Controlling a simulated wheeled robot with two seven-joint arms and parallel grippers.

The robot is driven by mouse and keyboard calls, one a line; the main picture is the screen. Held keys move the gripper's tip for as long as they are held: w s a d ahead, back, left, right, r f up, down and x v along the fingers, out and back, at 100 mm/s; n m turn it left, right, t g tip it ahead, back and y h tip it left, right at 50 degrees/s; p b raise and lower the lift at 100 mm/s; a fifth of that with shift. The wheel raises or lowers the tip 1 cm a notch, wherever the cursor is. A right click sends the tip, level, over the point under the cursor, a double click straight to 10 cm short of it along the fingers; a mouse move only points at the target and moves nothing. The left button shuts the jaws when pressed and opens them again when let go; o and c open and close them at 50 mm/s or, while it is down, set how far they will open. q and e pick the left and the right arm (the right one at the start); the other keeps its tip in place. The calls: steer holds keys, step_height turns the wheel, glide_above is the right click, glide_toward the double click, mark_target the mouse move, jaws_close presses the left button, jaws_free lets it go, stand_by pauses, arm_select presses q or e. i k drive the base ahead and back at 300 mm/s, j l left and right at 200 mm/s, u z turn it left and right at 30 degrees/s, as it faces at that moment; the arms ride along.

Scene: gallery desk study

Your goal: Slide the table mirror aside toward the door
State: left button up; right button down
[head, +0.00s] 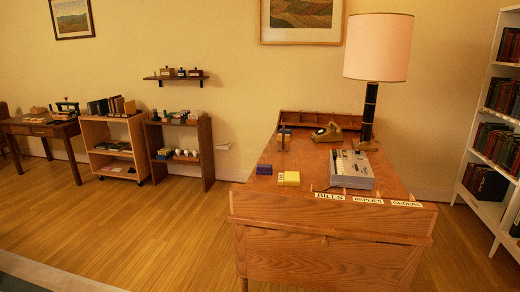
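I cannot make out a table mirror or a door in the head view. A wooden desk (330,215) stands right of centre, its top slanting away from me. A small thin upright object (283,139) stands near the desk's back left; I cannot tell what it is. Neither of my grippers is in view.
The desk holds a tall lamp (378,50), a telephone (327,132), a grey machine (351,169), a yellow box (290,178) and a blue box (264,169). Low shelves (205,150) line the back wall. A white bookcase (480,205) stands right. Wooden floor (130,230) is clear at left.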

mark_target(283, 148)
steer(key=i+j+u, duration=0.4)
steer(key=i, duration=0.5)
steer(key=i+u, duration=0.45)
steer(key=i, duration=0.45)
steer(key=i+z, duration=0.2)
steer(key=i, duration=0.3)
steer(key=i+j+z, duration=0.25)
steer(key=i, duration=0.2)
steer(key=i+j+z, duration=0.2)
steer(key=i, duration=0.25)
steer(key=i+j+z, duration=0.2)
steer(key=i, duration=0.25)
steer(key=i+j+z, duration=0.75)
steer(key=j, duration=0.2)
